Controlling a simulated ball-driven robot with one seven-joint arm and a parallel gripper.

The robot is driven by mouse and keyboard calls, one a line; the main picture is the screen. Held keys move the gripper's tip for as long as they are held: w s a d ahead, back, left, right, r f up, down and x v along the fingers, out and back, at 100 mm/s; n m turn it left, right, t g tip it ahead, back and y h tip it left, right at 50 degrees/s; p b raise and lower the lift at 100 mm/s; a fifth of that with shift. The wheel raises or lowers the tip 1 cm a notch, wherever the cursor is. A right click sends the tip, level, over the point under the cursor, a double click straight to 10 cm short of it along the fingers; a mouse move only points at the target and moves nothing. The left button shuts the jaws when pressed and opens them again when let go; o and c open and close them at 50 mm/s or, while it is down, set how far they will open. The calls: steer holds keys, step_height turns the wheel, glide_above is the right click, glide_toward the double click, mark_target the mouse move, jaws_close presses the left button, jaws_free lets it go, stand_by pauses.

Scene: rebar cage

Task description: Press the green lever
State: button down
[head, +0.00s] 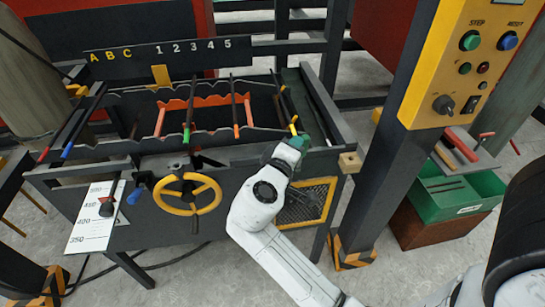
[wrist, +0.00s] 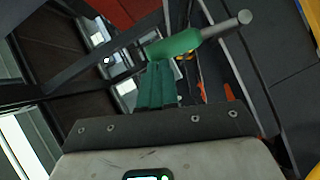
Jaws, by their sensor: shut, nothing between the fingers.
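The green lever (wrist: 176,44) shows in the wrist view as a green handle on a grey rod that slopes up to the right. My gripper (wrist: 157,66) is shut and empty, with its teal fingertips together at the near side of the handle. They look touching or very close; I cannot tell which. In the head view my gripper (head: 301,142) is at the right end of the dark machine's front edge. There the lever cannot be clearly told apart from the teal fingers.
The machine has a yellow handwheel (head: 188,194) and several coloured-tip rods. A small wooden block (head: 350,162) sits just right of my gripper. A yellow control panel (head: 470,65) is on a dark post at right. A green bin (head: 455,190) stands beyond it.

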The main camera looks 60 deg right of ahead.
mark_target(307, 143)
steer(key=shift+s+d+r+m+t+y+p, duration=0.1)
steer(key=shift+s+d+m+t+y+p, duration=0.15)
steer(key=shift+s+d+m+y, duration=0.3)
steer(key=shift+s+d+r+m+t+y+p, duration=0.15)
steer(key=shift+s+d+m+y+p, duration=0.25)
steer(key=shift+s, duration=0.25)
steer(key=s+d+f+m+t+y+p, duration=0.2)
steer(key=s+d+f+m+y, duration=0.1)
steer(key=s, duration=0.3)
steer(key=shift+d+f+m+t+y, duration=0.35)
steer(key=shift+d+f+m+t, duration=0.1)
steer(key=shift+d+m, duration=0.35)
steer(key=shift+s+f, duration=0.15)
steer(key=shift+f, duration=0.15)
